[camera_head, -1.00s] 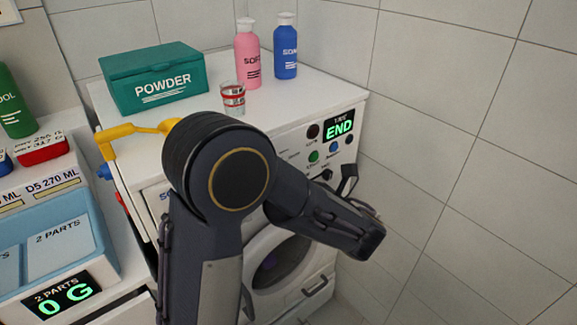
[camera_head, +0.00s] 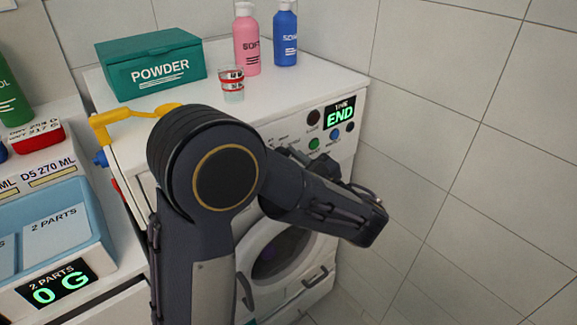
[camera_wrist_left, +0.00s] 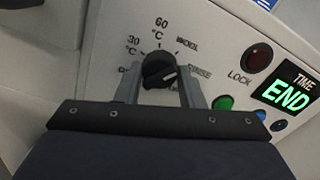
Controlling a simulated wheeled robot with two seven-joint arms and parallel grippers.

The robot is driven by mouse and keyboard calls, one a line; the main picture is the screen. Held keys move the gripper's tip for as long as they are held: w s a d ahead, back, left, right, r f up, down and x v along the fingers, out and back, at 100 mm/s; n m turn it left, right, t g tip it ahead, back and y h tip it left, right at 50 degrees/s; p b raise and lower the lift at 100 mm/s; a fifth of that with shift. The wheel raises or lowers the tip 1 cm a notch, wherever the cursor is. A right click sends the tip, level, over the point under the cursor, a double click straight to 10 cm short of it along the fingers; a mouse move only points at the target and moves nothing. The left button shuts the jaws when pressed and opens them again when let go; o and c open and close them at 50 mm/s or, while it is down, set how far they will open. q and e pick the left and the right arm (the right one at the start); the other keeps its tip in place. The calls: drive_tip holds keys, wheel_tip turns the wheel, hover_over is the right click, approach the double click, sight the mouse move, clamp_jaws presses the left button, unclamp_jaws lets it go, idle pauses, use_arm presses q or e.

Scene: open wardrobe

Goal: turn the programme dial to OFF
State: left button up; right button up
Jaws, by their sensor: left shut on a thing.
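The black programme dial (camera_wrist_left: 157,68) is on the washing machine's white front panel in the left wrist view. Its pale pointer mark faces right, near a blurred label that looks like RINSE. Labels for 30 °C and 60 °C are at its upper left and top; other labels are partly hidden. My left gripper (camera_wrist_left: 160,80) is shut on the dial, with one finger on each side. In the head view my left arm covers the dial and the fingertips. My right gripper is not in view.
The lit END display (camera_head: 340,115) and several coloured buttons are right of the dial. A powder box (camera_head: 150,65), pink bottle (camera_head: 247,45), blue bottle (camera_head: 285,40) and small cup (camera_head: 231,85) stand on the machine. A tiled wall (camera_head: 450,130) is close on the right.

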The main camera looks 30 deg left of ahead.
use_arm(q)
drive_tip(key=shift+f+n+b, duration=0.15)
drive_tip(key=shift+n+b, duration=15)
drive_tip(key=shift+n, duration=0.85)
drive_tip(key=o, duration=1)
